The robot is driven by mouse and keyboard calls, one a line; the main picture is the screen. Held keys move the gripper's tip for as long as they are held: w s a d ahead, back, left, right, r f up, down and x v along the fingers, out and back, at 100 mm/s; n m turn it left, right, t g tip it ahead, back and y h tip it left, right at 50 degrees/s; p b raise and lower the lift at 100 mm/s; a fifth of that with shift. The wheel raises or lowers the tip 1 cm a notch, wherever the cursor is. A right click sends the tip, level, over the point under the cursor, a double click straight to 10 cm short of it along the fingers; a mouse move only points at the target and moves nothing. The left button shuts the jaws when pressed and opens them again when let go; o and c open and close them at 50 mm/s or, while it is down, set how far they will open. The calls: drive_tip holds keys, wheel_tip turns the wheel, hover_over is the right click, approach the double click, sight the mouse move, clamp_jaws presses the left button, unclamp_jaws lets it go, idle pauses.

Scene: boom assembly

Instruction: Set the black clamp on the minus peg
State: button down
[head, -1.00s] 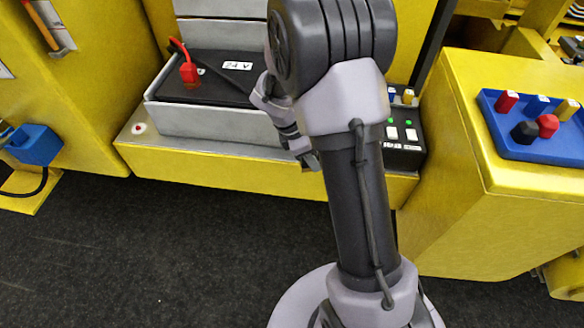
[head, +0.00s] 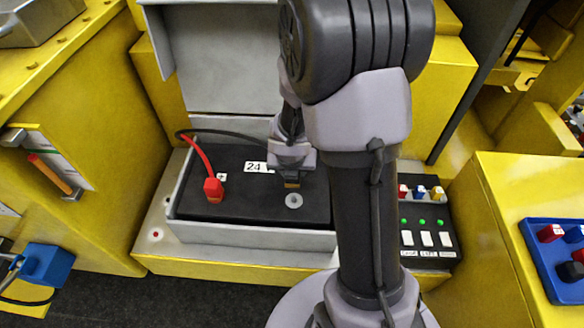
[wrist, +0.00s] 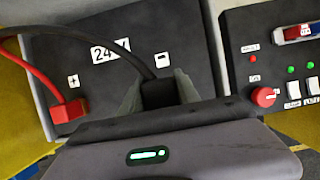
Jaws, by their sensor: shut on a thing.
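The battery (head: 250,220) has a black top with a "24 V" label and a red clamp (head: 213,188) on its plus side. The minus peg (head: 293,200) is a bare pale round stud on the right of the top. My gripper (head: 291,182) is just behind the peg in the head view, pointing down. In the wrist view my gripper (wrist: 158,95) is shut on the black clamp (wrist: 158,93), whose cable runs off left. The minus mark (wrist: 162,59) shows beyond the clamp. The peg is hidden in the wrist view, and the clamp's height above the battery is unclear.
A grey battery tray wall (head: 250,235) surrounds the battery. A switch panel (head: 428,225) with green lights stands right of it. A blue tray (head: 560,265) with coloured blocks is at far right. A blue plug (head: 45,265) is at lower left.

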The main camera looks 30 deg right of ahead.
drive_tip(key=shift+s+f, duration=0.15)
drive_tip(key=f+b, duration=0.3)
drive_tip(key=b, duration=0.1)
drive_tip(key=f+b, duration=0.2)
drive_tip(key=shift+s+f, duration=0.3)
drive_tip(key=shift+r, duration=0.15)
drive_tip(key=shift+f+b, duration=0.45)
drive_tip(key=shift+f, duration=0.05)
drive_tip(key=shift+f+b, duration=0.4)
drive_tip(key=shift+f, duration=0.1)
idle(0.7)
drive_tip(key=shift+f+b, duration=0.35)
drive_tip(key=shift+s+f, duration=0.1)
drive_tip(key=shift+f, duration=0.15)
